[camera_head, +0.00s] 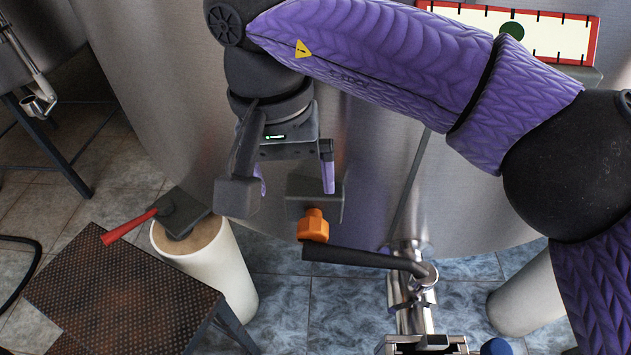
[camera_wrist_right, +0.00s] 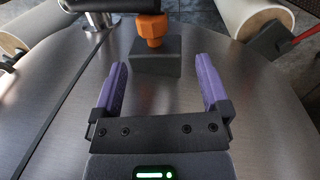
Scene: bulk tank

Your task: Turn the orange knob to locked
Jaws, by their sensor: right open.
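The orange knob (camera_head: 313,225) sticks out from a dark grey block (camera_head: 330,199) on the side of the steel tank. It also shows in the right wrist view (camera_wrist_right: 152,29), at the top centre on its block (camera_wrist_right: 156,56). My right gripper (camera_head: 295,184) is just above and left of the knob in the head view. In the right wrist view its two purple fingers (camera_wrist_right: 163,78) are spread apart with nothing between them, and the knob lies beyond their tips. My left gripper does not show.
A black lever handle (camera_head: 350,257) on a steel pipe fitting runs close below the knob. A red-handled grey part (camera_head: 180,210) sits on a white post (camera_head: 228,270) at left, beside a rusty metal step (camera_head: 120,290). A gauge panel (camera_head: 515,30) is at upper right.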

